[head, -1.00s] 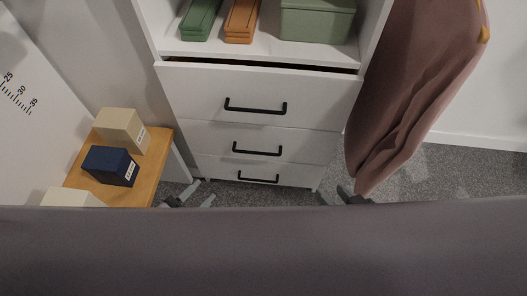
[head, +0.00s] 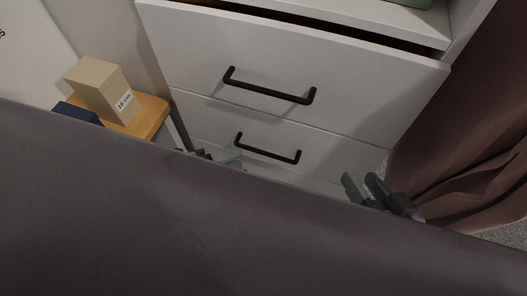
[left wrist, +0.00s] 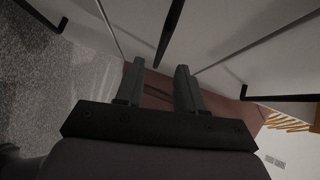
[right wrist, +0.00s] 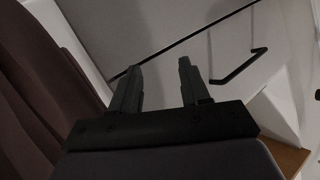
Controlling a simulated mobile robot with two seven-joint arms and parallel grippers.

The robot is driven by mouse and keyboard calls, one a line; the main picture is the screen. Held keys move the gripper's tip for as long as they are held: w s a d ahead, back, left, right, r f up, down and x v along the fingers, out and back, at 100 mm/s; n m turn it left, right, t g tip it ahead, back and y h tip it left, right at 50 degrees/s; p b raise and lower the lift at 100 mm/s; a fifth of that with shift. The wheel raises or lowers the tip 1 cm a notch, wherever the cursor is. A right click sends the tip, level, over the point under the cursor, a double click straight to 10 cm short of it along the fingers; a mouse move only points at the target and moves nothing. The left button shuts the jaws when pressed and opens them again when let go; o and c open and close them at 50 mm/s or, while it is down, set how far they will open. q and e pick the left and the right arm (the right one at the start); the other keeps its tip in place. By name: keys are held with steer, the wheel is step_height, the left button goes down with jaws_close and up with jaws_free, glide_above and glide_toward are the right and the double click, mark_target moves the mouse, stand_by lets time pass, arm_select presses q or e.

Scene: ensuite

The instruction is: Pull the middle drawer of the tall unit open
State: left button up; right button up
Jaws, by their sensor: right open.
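The white tall unit has a top drawer (head: 290,65) standing slightly out, with a dark gap above it. The middle drawer (head: 330,158) looks shut; its black bar handle (head: 268,150) is clear in the head view. My left gripper (head: 228,156) is just left of and below that handle. In the left wrist view, its fingers (left wrist: 159,75) are apart, and a black bar, likely the middle handle (left wrist: 170,30), lies just ahead between them; contact cannot be told. My right gripper (head: 362,182) is open and empty, right of the middle handle; a handle (right wrist: 240,68) shows right of its fingers.
A wooden bench (head: 150,115) with a beige box (head: 100,88) and a dark blue box (head: 76,113) is at the left. A brown-pink curtain (head: 470,150) hangs at the right. A large dark grey surface (head: 240,240) fills the lower head view and hides the bottom drawer.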

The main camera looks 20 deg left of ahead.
arm_select(q)
steer(key=r+b+x, duration=0.1)
steer(key=b+x, duration=0.1)
steer(key=x, duration=0.4)
steer(key=shift+w+d+f, duration=0.2)
steer(key=shift+d+f, duration=0.05)
steer(key=shift+f, duration=0.25)
jaws_close()
